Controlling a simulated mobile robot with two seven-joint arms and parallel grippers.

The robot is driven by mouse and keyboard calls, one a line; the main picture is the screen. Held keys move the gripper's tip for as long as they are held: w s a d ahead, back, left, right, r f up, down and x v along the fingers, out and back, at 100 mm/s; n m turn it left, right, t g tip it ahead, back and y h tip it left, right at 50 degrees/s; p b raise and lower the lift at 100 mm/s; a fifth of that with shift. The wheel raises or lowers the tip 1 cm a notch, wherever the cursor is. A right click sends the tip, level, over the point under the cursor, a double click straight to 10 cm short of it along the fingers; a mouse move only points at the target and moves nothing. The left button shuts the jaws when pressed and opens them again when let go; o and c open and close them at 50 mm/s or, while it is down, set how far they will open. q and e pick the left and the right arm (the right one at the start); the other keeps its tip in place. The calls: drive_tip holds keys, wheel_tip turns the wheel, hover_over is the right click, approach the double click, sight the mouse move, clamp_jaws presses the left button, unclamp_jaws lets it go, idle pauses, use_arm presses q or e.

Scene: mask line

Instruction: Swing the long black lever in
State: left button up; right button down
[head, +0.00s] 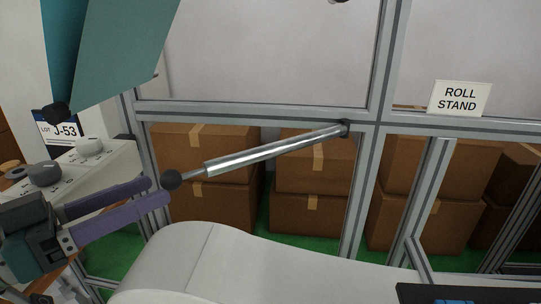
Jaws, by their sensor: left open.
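No long black bar shows clearly; I cannot tell whether this rod is the lever. My left gripper (159,190) reaches in from the left with two purple fingers, open with a narrow gap. Its tips are right by the black ball; whether they touch it I cannot tell. Nothing shows between the fingers. My right gripper is not in view.
A white rounded cover (285,268) lies below the rod. Grey metal framing (250,110) stands behind, with cardboard boxes (310,180) beyond. A control box (95,165) with knobs is at left, under a teal panel (120,45). A ROLL STAND sign (460,98) is at right.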

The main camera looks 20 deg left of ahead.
sight(181, 178)
use_arm(q)
drive_tip(key=x, duration=0.7)
drive_tip(key=shift+w+d, duration=0.2)
drive_tip(key=shift+w, duration=0.15)
drive_tip(key=c, duration=0.6)
drive_tip(key=shift+f, duration=0.1)
clamp_jaws()
drive_tip(key=shift+a, duration=0.1)
